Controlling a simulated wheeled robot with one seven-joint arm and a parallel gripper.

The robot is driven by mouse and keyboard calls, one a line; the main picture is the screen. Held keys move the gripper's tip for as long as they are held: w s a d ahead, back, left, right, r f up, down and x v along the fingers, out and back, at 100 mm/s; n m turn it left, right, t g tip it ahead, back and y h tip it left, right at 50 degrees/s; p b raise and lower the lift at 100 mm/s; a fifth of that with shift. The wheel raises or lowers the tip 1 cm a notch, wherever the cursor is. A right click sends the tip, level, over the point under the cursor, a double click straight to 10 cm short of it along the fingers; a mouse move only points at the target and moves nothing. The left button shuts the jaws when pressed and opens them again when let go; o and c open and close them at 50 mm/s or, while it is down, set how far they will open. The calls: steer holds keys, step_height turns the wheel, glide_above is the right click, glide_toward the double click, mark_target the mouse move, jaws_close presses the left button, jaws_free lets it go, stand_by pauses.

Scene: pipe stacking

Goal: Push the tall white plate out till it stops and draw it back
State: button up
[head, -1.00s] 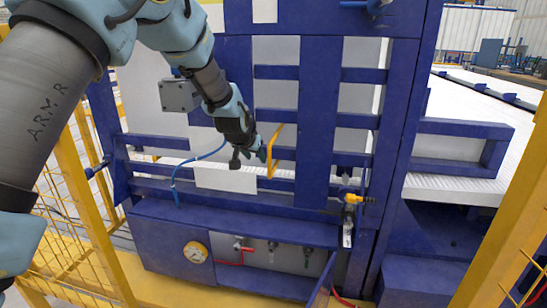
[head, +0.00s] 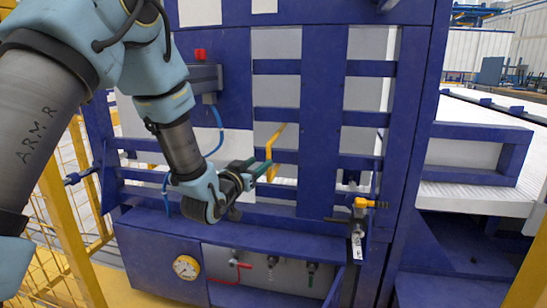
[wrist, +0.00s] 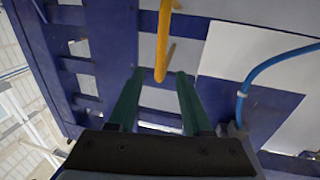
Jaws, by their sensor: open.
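A tall white plate (head: 277,90) shows in strips behind the blue bars of the frame; I cannot tell its full outline. A yellow handle (head: 275,146) stands out in front of it, its fixing point partly hidden. My gripper (head: 264,166) is at the lower part of the handle, reaching in from the left. In the wrist view the yellow handle (wrist: 164,38) comes down into the gap between the two green fingertips of my gripper (wrist: 160,76). The fingers are apart, with space on both sides of the handle.
The blue frame (head: 322,110) has upright posts and crossbars close to my gripper. A blue hose (wrist: 262,68) hangs to the right in the wrist view. A yellow-handled valve (head: 362,205) is at right, and a gauge (head: 187,267) is below. Yellow fencing (head: 75,200) stands at left.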

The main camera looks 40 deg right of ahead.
mark_target(270, 155)
steer(key=p+x, duration=0.1)
steer(key=x, duration=0.9)
steer(key=shift+d, duration=0.15)
jaws_close()
stand_by(1.1)
